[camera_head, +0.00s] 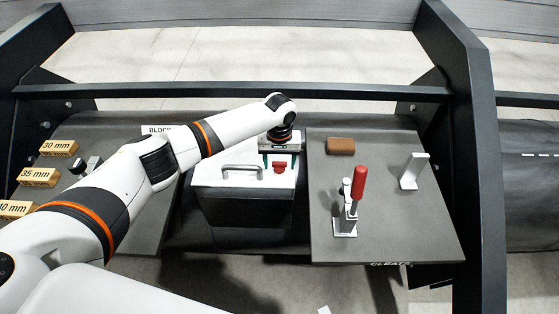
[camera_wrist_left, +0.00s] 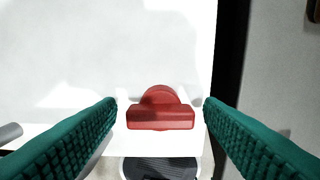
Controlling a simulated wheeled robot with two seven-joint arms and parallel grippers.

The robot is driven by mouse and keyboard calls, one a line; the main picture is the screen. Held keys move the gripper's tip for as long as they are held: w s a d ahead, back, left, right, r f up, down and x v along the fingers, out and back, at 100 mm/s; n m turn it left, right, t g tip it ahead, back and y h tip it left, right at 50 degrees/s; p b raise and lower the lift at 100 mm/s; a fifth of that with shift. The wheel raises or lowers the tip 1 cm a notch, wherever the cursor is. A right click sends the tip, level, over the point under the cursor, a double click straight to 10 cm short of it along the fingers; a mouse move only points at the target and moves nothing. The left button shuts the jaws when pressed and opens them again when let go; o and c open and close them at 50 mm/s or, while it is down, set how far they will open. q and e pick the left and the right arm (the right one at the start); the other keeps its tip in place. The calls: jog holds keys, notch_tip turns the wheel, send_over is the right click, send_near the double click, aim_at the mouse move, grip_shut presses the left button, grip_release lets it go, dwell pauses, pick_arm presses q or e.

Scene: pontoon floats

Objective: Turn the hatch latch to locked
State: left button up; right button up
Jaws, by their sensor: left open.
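The hatch latch is a red knob (camera_head: 280,167) on top of a white box-shaped hatch (camera_head: 243,190). In the left wrist view the red latch (camera_wrist_left: 160,110) shows a round hub with a bar lying crosswise in the picture. My left gripper (camera_head: 279,147) is over the back part of the hatch, close to the latch. In the left wrist view its two green ribbed fingers (camera_wrist_left: 160,112) are spread apart, one on each side of the latch, with clear gaps to it. Whether the fingertips are level with the latch is hard to tell. My right gripper is not in view.
A metal handle (camera_head: 242,170) stands on the hatch, left of the latch. On the grey panel to the right are a red-handled clamp (camera_head: 358,190), a brown block (camera_head: 340,146) and a white bracket (camera_head: 413,171). Labelled wooden blocks (camera_head: 38,177) lie at the far left.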

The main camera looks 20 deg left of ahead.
pick_arm(q)
jog(key=c, duration=1)
jog(key=shift+r+m+p, duration=0.15)
jog(key=shift+m+p, duration=1)
jog(key=shift+m, duration=0.25)
jog(key=m+p, duration=0.1)
jog(key=m, duration=0.2)
jog(key=shift+m+p, duration=0.3)
jog(key=m+p, duration=0.1)
jog(key=m, duration=1)
jog(key=shift+p, duration=0.3)
jog(key=shift+m, duration=0.4)
jog(key=o, duration=1)
